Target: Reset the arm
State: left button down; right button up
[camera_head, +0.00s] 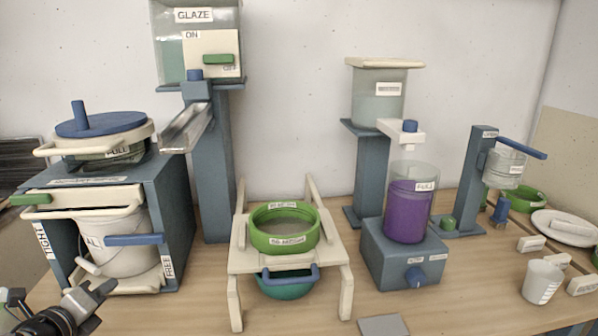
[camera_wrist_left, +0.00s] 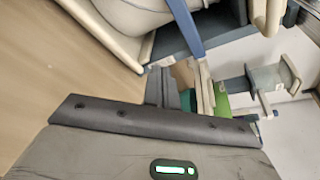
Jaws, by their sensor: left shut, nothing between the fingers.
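My left gripper (camera_head: 96,293) shows at the lower left of the head view, in front of the blue cabinet (camera_head: 178,215) at the left. Its fingers are together and hold nothing. In the left wrist view the fingers (camera_wrist_left: 172,88) show at the middle, past the dark gripper body. The blue bar handle (camera_head: 135,240) of the cabinet is above and right of the gripper, apart from it in the head view. My right gripper is not in view.
A white bucket (camera_head: 118,258) sits inside the cabinet. A cream stand with a green sieve (camera_head: 286,243) is at the middle. A purple-filled container (camera_head: 408,212) stands on a blue base to the right. A white cup (camera_head: 541,282) is at the right. The front table between cabinet and stand is clear.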

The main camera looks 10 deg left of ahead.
pick_arm(q)
jog(key=s+f+n, duration=0.1)
jog(key=n, duration=0.1)
jog(key=s+d+f+n+y, duration=0.1)
jog(key=n, duration=0.1)
jog(key=s+d+f+n+g+y, duration=0.1)
jog(key=n, duration=0.1)
jog(key=shift+s+d+f, duration=0.2)
jog(key=shift+s+f, duration=0.05)
jog(key=shift+f, duration=0.15)
jog(key=s+d+f+n+g+h, duration=0.1)
jog(key=s+d+f+n+g, duration=0.1)
jog(key=s+d+n+g, duration=0.35)
jog(key=s+d+f+n+g+h, duration=0.2)
jog(key=s+d+n, duration=0.4)
jog(key=d, duration=0.4)
jog(key=s+d+f+n+g+h, duration=0.1)
jog(key=s+d+f+n+g, duration=0.2)
jog(key=s+d+n, duration=0.4)
jog(key=w+d+f+m+t+h, duration=0.1)
jog(key=w+d+f+t+h, duration=0.1)
jog(key=w+d+f+t, duration=0.4)
jog(key=shift+w+d, duration=0.2)
jog(key=shift+w, duration=0.15)
jog(key=shift+f+m+t, duration=0.1)
jog(key=shift+m+t, duration=0.15)
